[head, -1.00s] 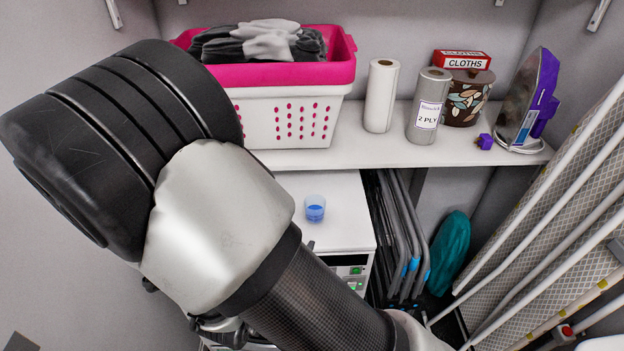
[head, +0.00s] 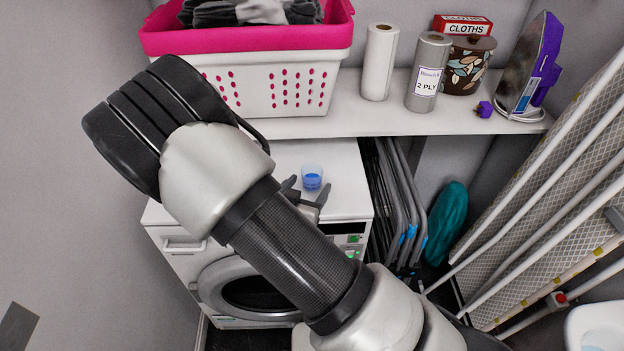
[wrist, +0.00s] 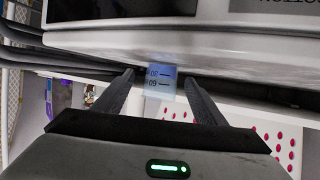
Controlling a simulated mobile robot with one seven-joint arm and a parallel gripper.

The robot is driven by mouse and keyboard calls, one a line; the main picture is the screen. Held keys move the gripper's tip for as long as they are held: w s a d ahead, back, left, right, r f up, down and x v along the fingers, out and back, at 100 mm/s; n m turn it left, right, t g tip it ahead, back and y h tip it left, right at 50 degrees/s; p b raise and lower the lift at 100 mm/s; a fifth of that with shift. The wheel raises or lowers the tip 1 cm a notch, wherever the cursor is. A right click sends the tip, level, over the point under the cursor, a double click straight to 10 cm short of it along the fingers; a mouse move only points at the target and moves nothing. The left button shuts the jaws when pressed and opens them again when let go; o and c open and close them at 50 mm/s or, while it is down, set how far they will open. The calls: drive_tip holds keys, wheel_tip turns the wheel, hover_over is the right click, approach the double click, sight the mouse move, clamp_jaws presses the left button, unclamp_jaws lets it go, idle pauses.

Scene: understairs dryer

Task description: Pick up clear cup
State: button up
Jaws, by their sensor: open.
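The clear cup (head: 312,177) stands on the white dryer top, with blue in its lower part. My gripper (head: 306,193) is at the dryer's front edge, its two fingers open and on either side of the cup's near side. In the wrist view the cup (wrist: 160,82) shows markings on its wall and lies between the tips of my open gripper (wrist: 160,85). I cannot tell whether either finger touches it. My arm hides part of the dryer top and front.
The white dryer (head: 180,240) stands under a shelf (head: 390,121). The shelf holds a pink and white basket (head: 270,90), paper rolls (head: 428,72), a patterned pot (head: 468,65) and an iron (head: 530,70). Folded grey frames (head: 400,200) stand right of the dryer.

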sight(309, 183)
drive_tip(key=x, duration=0.4)
drive_tip(key=shift+w, duration=0.2)
drive_tip(key=c, duration=1.1)
drive_tip(key=shift+c, duration=0.2)
drive_tip(key=shift+r, duration=0.15)
